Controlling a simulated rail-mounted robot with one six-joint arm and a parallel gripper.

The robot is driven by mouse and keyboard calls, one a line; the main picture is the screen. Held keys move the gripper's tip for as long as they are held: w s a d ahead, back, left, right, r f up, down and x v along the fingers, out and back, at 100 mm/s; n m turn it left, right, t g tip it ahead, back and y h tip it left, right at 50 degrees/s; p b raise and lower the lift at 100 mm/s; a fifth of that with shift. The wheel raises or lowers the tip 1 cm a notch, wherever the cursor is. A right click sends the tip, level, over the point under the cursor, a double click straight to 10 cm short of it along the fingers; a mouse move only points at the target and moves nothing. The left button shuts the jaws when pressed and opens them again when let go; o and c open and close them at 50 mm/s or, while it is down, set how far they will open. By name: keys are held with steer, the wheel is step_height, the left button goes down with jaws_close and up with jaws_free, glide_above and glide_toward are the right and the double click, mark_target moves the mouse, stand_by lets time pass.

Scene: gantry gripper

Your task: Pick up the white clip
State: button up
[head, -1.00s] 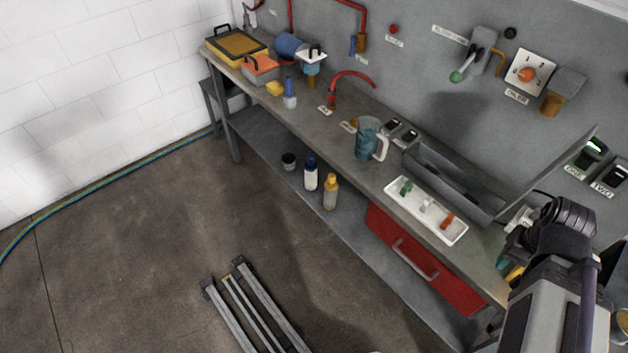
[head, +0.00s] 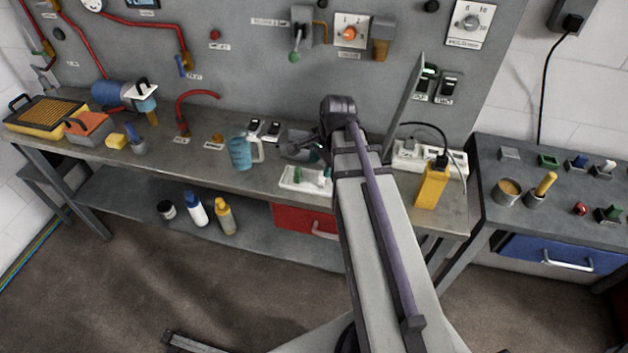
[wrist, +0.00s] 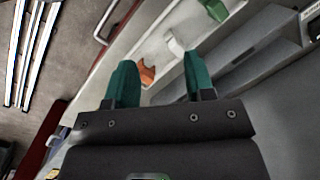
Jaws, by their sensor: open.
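The white clip (wrist: 174,43) lies in a white tray (wrist: 233,12), between a green clip (wrist: 214,10) and an orange clip (wrist: 147,72) in the wrist view. My gripper (wrist: 161,62) is open, with two teal fingertips spread apart and nothing between them. In the wrist view the white clip shows just beyond the gap between the fingertips, apart from them. In the head view the tray (head: 291,184) and the green clip (head: 298,173) show left of my arm. My arm hides the tray's right part there.
A blue mug (head: 239,154) stands left of the tray on the bench. A yellow bottle-like object (head: 431,187) and a white power strip (head: 408,158) are right of my arm. A red drawer (head: 290,217) is below.

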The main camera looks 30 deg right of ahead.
mark_target(321, 178)
steer(key=w+d+m, duration=0.3)
steer(key=d+m, duration=0.1)
steer(key=m, duration=0.7)
steer(key=shift+t+y, duration=0.3)
steer(key=shift+t, duration=0.1)
steer(key=b+x, duration=0.7)
steer(key=s+b+x, duration=0.1)
steer(key=b+x, duration=0.3)
steer(key=shift+w+f, duration=0.1)
steer(key=shift+f, duration=0.2)
steer(key=shift+a+r, duration=0.1)
steer(key=shift+r, duration=0.15)
steer(key=c, duration=0.6)
step_height(321, 178, up, 10)
steer(key=p, duration=1)
steer(key=shift+r, duration=0.15)
steer(key=shift+c, duration=0.2)
steer(key=shift+w+f, duration=0.2)
steer(key=shift+f, duration=0.05)
steer(key=w+d, duration=0.1)
steer(key=w, duration=0.8)
steer(key=w+d+f+b, duration=0.1)
steer(key=w, duration=0.4)
steer(key=shift+w+d, duration=0.15)
steer(key=shift+d, duration=0.2)
